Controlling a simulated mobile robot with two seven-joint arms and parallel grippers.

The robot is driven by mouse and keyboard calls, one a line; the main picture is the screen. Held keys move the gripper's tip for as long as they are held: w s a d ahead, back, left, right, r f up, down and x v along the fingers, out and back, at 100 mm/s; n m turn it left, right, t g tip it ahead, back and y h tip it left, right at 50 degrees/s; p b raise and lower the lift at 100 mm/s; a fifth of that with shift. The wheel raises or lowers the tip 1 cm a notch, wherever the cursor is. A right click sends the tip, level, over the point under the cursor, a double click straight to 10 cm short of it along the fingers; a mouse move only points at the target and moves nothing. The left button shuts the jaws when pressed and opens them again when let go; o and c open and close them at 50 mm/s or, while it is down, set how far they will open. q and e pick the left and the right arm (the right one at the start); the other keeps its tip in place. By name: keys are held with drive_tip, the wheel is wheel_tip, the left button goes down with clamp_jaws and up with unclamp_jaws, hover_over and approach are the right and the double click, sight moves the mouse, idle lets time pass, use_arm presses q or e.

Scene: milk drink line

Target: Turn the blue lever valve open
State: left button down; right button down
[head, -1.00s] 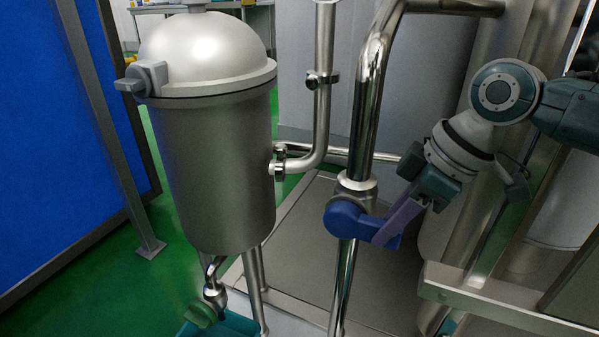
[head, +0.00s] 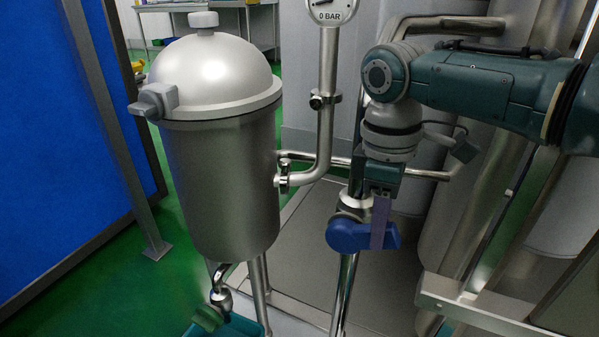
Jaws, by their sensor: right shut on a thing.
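The blue lever valve (head: 347,236) sits on a vertical steel pipe right of the steel vessel. Its blue lever points to the right, across the pipe. My right gripper (head: 380,238) reaches down from above and is shut on the lever; a flat purple-grey finger lies over the lever's front near its outer end. The other finger is hidden behind the lever. My left gripper does not show.
A domed steel vessel (head: 222,170) stands close on the left. A gauge (head: 331,10) reading 0 BAR tops a pipe beside it. A steel frame (head: 490,310) is at lower right.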

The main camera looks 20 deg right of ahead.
sight(360, 227)
drive_tip(key=shift+w+a+r+g+h+b, duration=0.3)
drive_tip(key=shift+g+h+b, duration=0.35)
drive_tip(key=shift+b, duration=0.25)
drive_tip(key=c, duration=0.7)
unclamp_jaws()
drive_tip(key=p+v, duration=0.3)
drive_tip(key=v, duration=0.7)
drive_tip(key=shift+d+p, duration=0.1)
drive_tip(key=shift+p, duration=0.25)
drive_tip(key=shift+c, duration=0.3)
